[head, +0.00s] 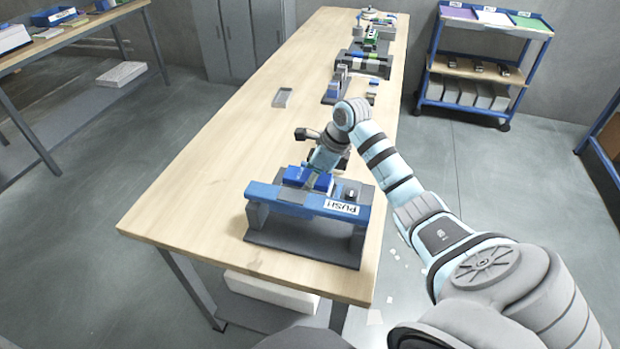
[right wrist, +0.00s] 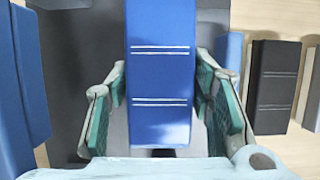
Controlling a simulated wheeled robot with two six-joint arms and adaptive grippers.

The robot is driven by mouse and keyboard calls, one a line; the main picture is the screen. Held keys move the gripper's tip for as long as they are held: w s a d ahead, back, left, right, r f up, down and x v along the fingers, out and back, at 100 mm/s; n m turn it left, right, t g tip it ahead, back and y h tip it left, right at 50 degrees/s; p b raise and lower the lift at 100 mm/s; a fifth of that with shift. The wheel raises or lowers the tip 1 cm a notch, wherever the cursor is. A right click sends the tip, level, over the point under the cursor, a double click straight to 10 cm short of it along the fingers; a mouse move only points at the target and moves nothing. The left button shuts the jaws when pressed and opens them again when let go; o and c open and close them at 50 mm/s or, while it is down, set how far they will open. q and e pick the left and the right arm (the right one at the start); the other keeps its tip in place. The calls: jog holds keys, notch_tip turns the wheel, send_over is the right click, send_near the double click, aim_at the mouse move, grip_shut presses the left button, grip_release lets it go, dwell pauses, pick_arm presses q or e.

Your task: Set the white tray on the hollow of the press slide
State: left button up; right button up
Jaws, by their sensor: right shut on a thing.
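A press (head: 285,196) with a blue crossbar and a PUSH label stands on a dark base at the near end of the wooden table. My right gripper (head: 316,180) reaches down just behind the crossbar. In the right wrist view its two fingers are shut on a blue block (right wrist: 160,75) with white lines across it. The fingers hide part of the block's sides. The hollow of the slide cannot be made out. I cannot pick out the white tray with certainty. My left gripper is not in view.
A small grey tray (head: 283,97) lies farther back on the table (head: 215,150). Several fixtures (head: 365,62) line its right side beyond my arm. The table's left half is mostly clear. A blue cart (head: 480,65) stands at the back right.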

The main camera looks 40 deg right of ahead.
jog(key=shift+f, duration=0.15)
dwell(0.4)
jog(key=o, duration=1.3)
jog(key=shift+o, duration=0.2)
jog(key=o, duration=0.3)
notch_tip(320, 180, up, 7)
jog(key=p, duration=0.5)
